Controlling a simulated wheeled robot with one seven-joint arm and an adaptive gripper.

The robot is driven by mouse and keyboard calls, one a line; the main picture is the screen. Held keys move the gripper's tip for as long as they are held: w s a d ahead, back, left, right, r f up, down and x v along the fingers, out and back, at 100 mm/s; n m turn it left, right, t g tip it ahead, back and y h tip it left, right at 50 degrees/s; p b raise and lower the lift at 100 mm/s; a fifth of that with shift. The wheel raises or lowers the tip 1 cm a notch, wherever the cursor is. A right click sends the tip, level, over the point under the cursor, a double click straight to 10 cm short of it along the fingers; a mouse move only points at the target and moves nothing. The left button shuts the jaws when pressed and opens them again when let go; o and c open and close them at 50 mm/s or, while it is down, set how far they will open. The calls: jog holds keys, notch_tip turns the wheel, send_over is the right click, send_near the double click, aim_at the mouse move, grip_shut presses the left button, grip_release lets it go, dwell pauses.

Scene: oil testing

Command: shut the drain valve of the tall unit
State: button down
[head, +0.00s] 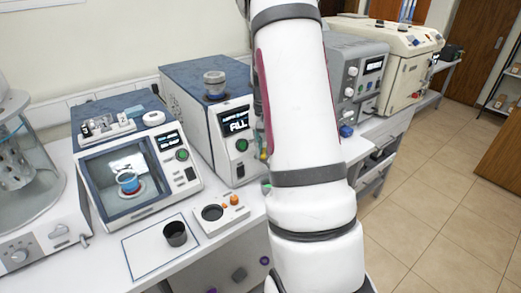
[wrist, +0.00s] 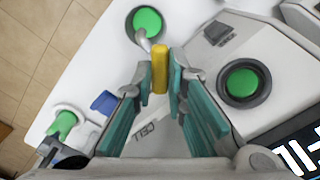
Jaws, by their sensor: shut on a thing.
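The tall unit (head: 187,85) stands behind the bench's middle in the head view, with a blue top and a display reading "FILL". In the wrist view a yellow valve lever (wrist: 160,68) on a bent metal stem stands between the tips of my gripper (wrist: 160,85). The teal-padded fingers are closed on the lever from both sides. In the head view my arm hides most of my gripper and the valve. The valve's inner state cannot be told.
A green button (wrist: 243,83) and part of a lit display (wrist: 300,150) are at the right in the wrist view. A blue piece (wrist: 104,103) is left of the fingers. In the head view a dark cup (head: 176,234) and a small white stand (head: 222,214) are on the bench.

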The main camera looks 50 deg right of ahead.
jog(key=m+b, duration=0.2)
jog(key=m, duration=0.2)
jog(key=shift+w+m, duration=0.1)
jog(key=shift+m, duration=0.2)
jog(key=m+b, duration=0.1)
jog(key=m, duration=0.3)
dwell(0.3)
jog(key=c, duration=1.6)
grip_release()
notch_tip(320, 180, up, 12)
